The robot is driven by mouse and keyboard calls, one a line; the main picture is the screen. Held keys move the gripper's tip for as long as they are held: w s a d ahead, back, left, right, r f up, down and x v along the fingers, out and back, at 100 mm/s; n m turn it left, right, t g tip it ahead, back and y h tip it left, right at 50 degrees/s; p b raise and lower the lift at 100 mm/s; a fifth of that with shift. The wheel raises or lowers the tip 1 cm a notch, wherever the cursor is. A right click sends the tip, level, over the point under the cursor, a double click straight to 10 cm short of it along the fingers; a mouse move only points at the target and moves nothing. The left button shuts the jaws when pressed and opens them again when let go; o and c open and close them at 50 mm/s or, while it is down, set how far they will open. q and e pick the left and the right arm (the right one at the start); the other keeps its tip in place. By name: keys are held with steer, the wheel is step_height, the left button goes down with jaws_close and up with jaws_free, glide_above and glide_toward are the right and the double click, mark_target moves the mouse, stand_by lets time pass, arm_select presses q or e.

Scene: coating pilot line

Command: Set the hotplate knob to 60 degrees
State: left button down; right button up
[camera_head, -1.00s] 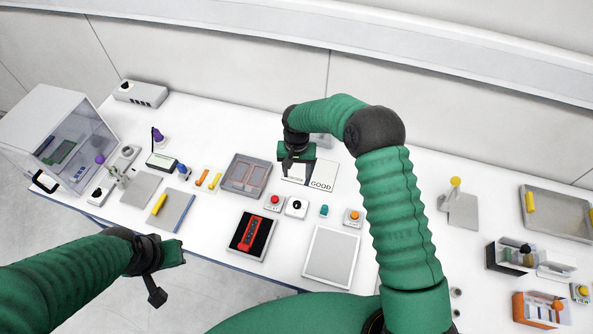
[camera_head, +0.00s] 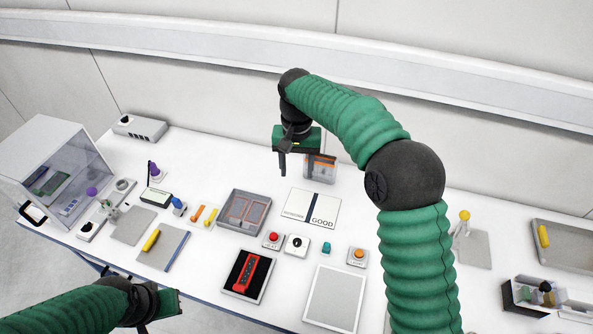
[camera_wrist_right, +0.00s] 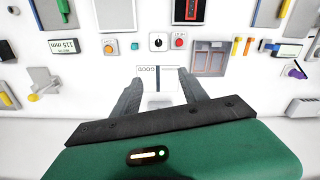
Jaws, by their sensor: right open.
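A small white box with a round black knob (camera_head: 297,242) stands mid-table, just right of a red button (camera_head: 273,238). In the right wrist view the knob (camera_wrist_right: 158,42) has a light mark, but its exact setting is too small to read. I cannot tell for certain which piece is the hotplate. My right gripper (camera_head: 283,165) is raised near the back of the table, behind and apart from the knob. Its two fingers (camera_wrist_right: 162,76) are spread and empty. My left gripper (camera_head: 170,304) is at the lower left, off the table's front edge; its fingers are unclear.
A white card marked GOOD (camera_head: 311,207) lies behind the knob. In front are a pale panel (camera_head: 332,298) and a black tray (camera_head: 262,283) with a red device. A grey tray (camera_head: 244,211) is left.

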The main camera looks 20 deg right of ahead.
steer(key=b, duration=1.1)
glide_above(297, 241)
step_height(297, 241, down, 20)
steer(key=f, duration=0.1)
step_height(297, 241, down, 15)
steer(key=p, duration=0.4)
steer(key=shift+f+p, duration=0.2)
steer(key=shift+p, duration=0.2)
steer(key=shift+s+f, duration=0.1)
jaws_close()
